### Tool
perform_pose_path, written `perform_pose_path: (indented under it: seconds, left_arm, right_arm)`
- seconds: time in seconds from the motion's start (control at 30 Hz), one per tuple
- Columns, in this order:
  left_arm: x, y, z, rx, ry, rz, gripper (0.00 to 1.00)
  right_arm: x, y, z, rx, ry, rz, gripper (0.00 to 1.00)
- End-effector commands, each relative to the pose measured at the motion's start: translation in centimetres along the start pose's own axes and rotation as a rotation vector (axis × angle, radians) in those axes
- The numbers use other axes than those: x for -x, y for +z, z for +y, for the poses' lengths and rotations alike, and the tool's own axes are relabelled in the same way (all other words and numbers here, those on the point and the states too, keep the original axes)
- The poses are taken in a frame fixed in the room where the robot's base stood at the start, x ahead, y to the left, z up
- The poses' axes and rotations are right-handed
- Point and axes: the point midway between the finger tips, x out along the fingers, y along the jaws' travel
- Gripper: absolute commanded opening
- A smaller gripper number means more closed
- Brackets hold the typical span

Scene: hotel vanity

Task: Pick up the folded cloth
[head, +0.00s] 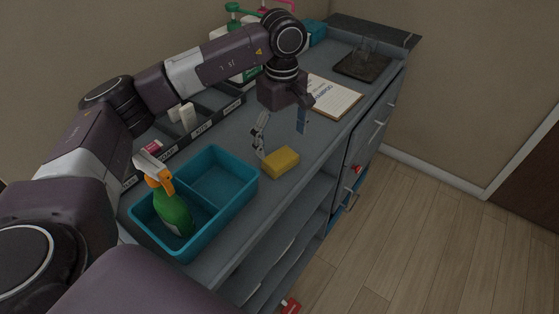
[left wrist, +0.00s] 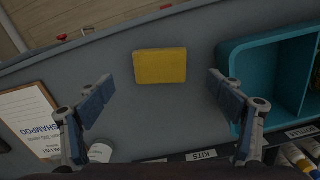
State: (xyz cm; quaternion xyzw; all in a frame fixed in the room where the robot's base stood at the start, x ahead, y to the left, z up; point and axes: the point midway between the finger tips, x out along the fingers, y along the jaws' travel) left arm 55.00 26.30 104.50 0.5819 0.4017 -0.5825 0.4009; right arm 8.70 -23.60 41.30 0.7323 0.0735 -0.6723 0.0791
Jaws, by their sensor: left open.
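The folded cloth (head: 280,162) is a small yellow block-like pad lying flat on the grey counter, near its front edge and just right of the teal caddy. My left gripper (head: 281,132) is above and slightly behind it, fingers spread and pointing down, with nothing between them. In the left wrist view the cloth (left wrist: 160,66) lies between and a little beyond the open fingertips of the left gripper (left wrist: 161,84), apart from both. My right gripper is not seen.
A teal two-part caddy (head: 247,186) with a green spray bottle (head: 173,208) stands left of the cloth. Behind is a dark labelled tray (head: 217,116). A clipboard (head: 335,97) and a dark tray with a glass (head: 366,66) lie farther right. Open shelves are below the counter edge.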

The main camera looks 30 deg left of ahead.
Motion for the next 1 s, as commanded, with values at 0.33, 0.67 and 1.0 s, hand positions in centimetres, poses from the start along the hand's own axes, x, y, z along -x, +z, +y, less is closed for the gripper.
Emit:
perform_pose_path:
  seconds: [0.33,0.67,1.0]
  left_arm:
    - [-4.0,-0.3,-0.2,0.000,-0.006,-0.002,0.85]
    - [-6.6,-0.3,-0.1,-0.002,0.001,-0.001,0.85]
    - [-6.6,-0.3,-0.1,-0.001,0.001,-0.001,0.60]
  right_arm:
    - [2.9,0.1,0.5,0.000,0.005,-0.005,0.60]
    - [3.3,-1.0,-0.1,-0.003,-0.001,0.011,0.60]
    - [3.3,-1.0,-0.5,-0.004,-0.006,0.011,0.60]
